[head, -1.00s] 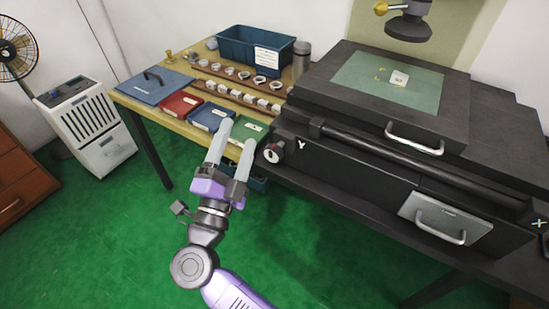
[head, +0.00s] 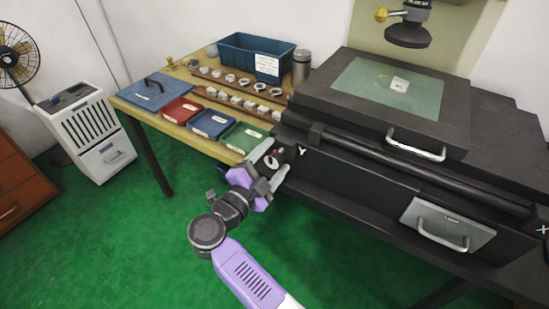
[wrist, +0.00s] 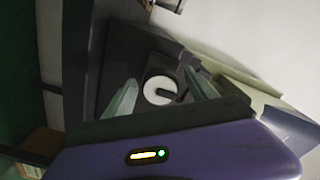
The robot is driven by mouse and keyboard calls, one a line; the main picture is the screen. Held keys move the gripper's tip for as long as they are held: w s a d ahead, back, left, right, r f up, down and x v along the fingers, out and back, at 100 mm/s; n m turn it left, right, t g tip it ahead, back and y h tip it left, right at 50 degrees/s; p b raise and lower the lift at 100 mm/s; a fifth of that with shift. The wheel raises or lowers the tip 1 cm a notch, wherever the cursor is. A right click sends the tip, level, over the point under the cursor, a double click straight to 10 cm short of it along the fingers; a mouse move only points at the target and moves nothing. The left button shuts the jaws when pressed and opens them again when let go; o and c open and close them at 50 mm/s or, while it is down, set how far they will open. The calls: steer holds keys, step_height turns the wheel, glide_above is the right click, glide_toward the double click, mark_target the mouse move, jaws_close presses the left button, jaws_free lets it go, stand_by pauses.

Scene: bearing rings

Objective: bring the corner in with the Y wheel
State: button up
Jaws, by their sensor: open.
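The Y wheel (head: 271,162) is a dark knob with a pale face, on the left front of the black stage beside a white Y mark. My gripper (head: 275,160) is at the wheel, with its two grey fingers apart on either side of it. In the wrist view the round white wheel face (wrist: 160,90) sits between the open fingers (wrist: 160,95). I cannot tell whether the fingers touch it. A small pale piece (head: 400,85) lies on the green glass plate (head: 365,100), near faint yellow marks.
A dark scope head (head: 408,33) hangs above the plate. A bar handle (head: 416,146) and a grey drawer (head: 447,225) are on the stage front. The wooden table at left holds red (head: 181,109), blue (head: 211,123) and green (head: 243,137) trays and rows of rings.

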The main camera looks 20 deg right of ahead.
mark_target(270, 164)
steer(key=shift+w+d, duration=0.15)
steer(key=shift+d, duration=0.05)
steer(key=c, duration=1.4)
steer(key=shift+m+p, duration=0.3)
steer(key=shift+m, duration=0.1)
steer(key=o, duration=1.4)
steer(key=shift+v, duration=3.9)
